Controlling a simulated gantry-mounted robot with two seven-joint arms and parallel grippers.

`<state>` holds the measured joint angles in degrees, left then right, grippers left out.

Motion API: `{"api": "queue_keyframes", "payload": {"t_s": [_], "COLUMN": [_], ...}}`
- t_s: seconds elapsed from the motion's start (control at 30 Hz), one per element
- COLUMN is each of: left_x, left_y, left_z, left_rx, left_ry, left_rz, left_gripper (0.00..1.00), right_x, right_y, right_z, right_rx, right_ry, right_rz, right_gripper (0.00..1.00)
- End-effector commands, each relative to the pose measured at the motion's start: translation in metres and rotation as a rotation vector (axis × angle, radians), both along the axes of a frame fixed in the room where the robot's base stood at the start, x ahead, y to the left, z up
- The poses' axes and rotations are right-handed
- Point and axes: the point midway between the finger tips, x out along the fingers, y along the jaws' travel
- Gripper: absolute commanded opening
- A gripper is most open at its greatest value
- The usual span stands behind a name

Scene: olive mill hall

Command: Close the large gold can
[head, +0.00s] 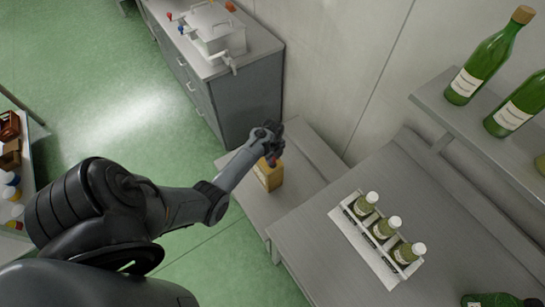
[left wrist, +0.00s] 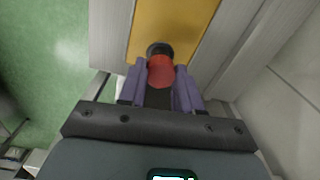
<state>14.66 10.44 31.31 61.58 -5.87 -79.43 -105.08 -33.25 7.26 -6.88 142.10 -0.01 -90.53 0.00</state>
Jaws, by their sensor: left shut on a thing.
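The large gold can (head: 268,177) stands on the low grey bench, below my left gripper (head: 271,150). In the left wrist view the can's yellow top (left wrist: 195,22) fills the upper middle, with a dark round neck (left wrist: 158,48) on it. My left gripper (left wrist: 161,78) is shut on a red cap (left wrist: 161,70) held between its purple fingers. The cap lines up with the neck and overlaps it in the picture; I cannot tell whether it is seated. A bit of red cap (head: 273,160) shows under the fingers in the head view. My right gripper is not in view.
A rack (head: 375,262) with three small capped bottles stands on the higher grey table at right. Green bottles (head: 480,68) stand on a shelf above. A grey cabinet (head: 237,98) with a metal box is behind the can. The bench around the can is mostly clear.

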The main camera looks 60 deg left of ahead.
Motion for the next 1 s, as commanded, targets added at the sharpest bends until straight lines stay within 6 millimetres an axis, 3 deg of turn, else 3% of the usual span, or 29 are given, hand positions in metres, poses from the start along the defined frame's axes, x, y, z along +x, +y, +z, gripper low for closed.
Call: {"api": "queue_keyframes", "payload": {"t_s": [1.0], "left_x": [0.0000], "left_y": [0.0002], "left_z": [-0.0005], "left_rx": [0.000], "left_ry": [0.000], "left_rz": [0.000], "left_gripper": [0.11], "right_x": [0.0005], "right_y": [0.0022], "right_z": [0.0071], "right_rx": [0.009], "right_ry": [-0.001], "right_rz": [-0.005], "right_gripper": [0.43]}}
